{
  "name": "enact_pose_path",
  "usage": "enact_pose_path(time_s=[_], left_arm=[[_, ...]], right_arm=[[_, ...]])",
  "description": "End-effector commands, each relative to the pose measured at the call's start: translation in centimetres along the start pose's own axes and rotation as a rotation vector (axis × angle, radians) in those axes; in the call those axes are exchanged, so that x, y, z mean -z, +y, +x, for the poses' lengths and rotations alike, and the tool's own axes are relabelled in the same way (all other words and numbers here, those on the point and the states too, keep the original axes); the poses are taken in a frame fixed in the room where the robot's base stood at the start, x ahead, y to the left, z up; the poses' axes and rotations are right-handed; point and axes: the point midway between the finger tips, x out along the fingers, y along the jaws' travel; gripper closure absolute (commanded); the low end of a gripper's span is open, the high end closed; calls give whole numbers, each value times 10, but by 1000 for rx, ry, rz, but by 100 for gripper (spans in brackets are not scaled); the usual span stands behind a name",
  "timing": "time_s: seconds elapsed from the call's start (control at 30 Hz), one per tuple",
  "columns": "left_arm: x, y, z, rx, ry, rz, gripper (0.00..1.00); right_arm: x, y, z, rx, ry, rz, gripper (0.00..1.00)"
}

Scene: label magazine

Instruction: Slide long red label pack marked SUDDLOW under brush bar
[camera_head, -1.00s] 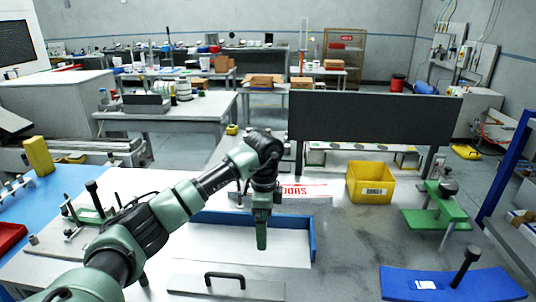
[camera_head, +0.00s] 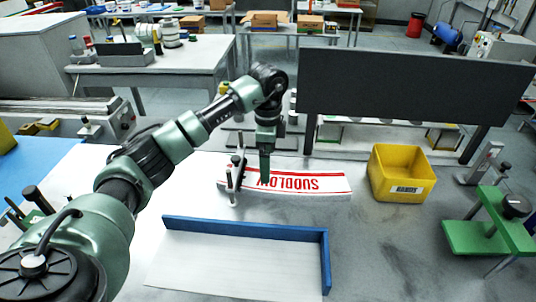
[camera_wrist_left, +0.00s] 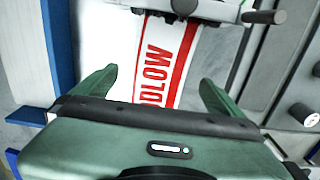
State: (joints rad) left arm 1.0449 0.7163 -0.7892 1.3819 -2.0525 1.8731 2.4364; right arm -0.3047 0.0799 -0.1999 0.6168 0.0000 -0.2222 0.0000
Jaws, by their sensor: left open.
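The long white label pack (camera_head: 318,183) with red stripes and red SUDDLOW lettering lies flat on the grey table, its text upside down in the head view. My left gripper (camera_head: 264,181) points down over its left part. In the left wrist view the open fingers (camera_wrist_left: 155,85) stand on either side of the pack (camera_wrist_left: 150,60), with nothing visibly gripped. A metal bar with dark knobs, seemingly the brush bar (camera_head: 236,173), stands at the pack's left end; it also shows at the top of the left wrist view (camera_wrist_left: 215,10). My right gripper is out of view.
A blue-rimmed white tray (camera_head: 250,229) lies in front of the pack. A yellow bin (camera_head: 401,173) stands right of the pack, and a green fixture (camera_head: 487,236) further right. A dark panel (camera_head: 415,85) rises behind.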

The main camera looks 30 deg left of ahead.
Motion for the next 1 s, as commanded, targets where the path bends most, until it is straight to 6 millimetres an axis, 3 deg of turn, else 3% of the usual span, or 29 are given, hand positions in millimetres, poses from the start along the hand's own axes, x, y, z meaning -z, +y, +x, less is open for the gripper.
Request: enact_pose_path(time_s=[0.23,0.7,1.0], left_arm=[[0,0,11,-3,-1,0,0],[0,0,72,-1,0,-1,0],[0,0,78,0,0,0,0]], right_arm=[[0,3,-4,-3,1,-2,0],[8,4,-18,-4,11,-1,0],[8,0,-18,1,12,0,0]])
